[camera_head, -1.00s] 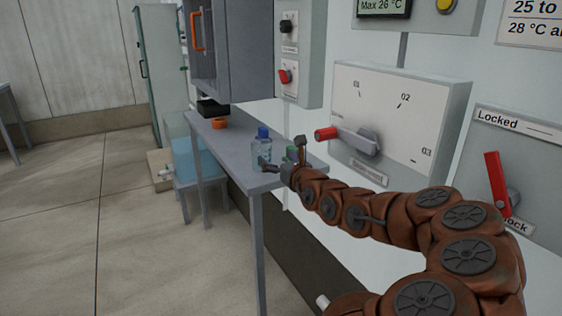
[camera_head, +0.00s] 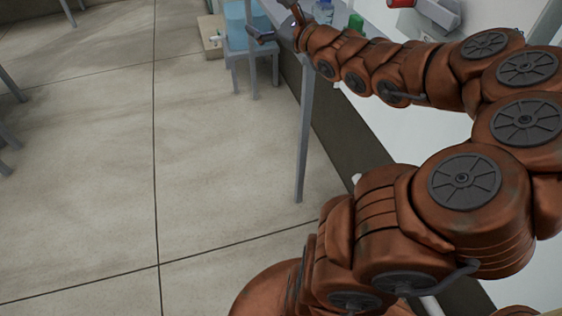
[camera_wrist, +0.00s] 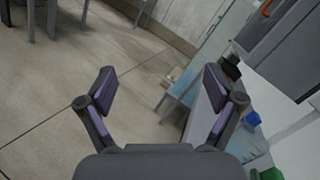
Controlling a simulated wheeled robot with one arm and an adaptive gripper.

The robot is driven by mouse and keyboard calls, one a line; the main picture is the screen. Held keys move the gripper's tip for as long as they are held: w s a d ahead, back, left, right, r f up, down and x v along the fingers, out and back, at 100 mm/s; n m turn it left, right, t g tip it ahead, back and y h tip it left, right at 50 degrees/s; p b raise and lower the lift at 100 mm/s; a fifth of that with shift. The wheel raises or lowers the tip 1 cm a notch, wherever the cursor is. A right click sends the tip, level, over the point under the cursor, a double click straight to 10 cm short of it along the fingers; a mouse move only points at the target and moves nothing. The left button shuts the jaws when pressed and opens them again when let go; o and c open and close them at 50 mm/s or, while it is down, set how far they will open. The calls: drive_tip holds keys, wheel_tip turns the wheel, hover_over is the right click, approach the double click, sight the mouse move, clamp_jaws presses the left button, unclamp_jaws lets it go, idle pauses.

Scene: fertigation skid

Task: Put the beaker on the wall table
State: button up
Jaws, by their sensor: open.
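I cannot make out a beaker in any view now. A grey wall table, whose leg (camera_head: 304,130) shows in the head view, runs along the wall; its top (camera_wrist: 245,145) is at the right of the wrist view. A clear bottle (camera_head: 323,10) stands on it, and its blue cap (camera_wrist: 252,118) shows in the wrist view. A green object (camera_head: 356,22) is beside it, also at the wrist view's lower right (camera_wrist: 270,173). My gripper (camera_head: 279,24) is open and empty, left of the bottle in the head view. Its spread fingers show in the wrist view (camera_wrist: 160,75).
A blue water tank (camera_head: 240,22) on a low stand is beyond the table. A black tray (camera_wrist: 231,70) is on the table's far part, below a grey wall cabinet (camera_wrist: 285,45). A red-handled switch (camera_head: 425,8) is on the wall. The floor (camera_head: 90,150) at left is open.

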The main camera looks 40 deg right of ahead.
drive_tip(key=a+n+g+y, duration=0.3)
drive_tip(key=a+n+y, duration=0.4)
drive_tip(key=a, duration=0.8)
drive_tip(key=s+a+f+n+g+y, duration=0.1)
drive_tip(key=s+a+f+n+g, duration=0.4)
drive_tip(key=a, duration=0.3)
drive_tip(key=s+a+f+n+g+y, duration=0.2)
drive_tip(key=s+a+n+g, duration=0.15)
drive_tip(key=a+n, duration=0.4)
drive_tip(key=s+a+f+n+g+h, duration=0.25)
drive_tip(key=s+f, duration=0.25)
drive_tip(key=s, duration=0.3)
drive_tip(key=s+a+f+n+g+h, duration=0.25)
drive_tip(key=s+f+g, duration=0.2)
drive_tip(key=s, duration=0.25)
drive_tip(key=s+d+f+n+g+h, duration=0.3)
drive_tip(key=s+d+h, duration=0.4)
drive_tip(key=s+d, duration=0.3)
drive_tip(key=d+f+n, duration=0.1)
drive_tip(key=d+f, duration=0.1)
drive_tip(key=d, duration=0.1)
drive_tip(key=shift+s+d, duration=0.35)
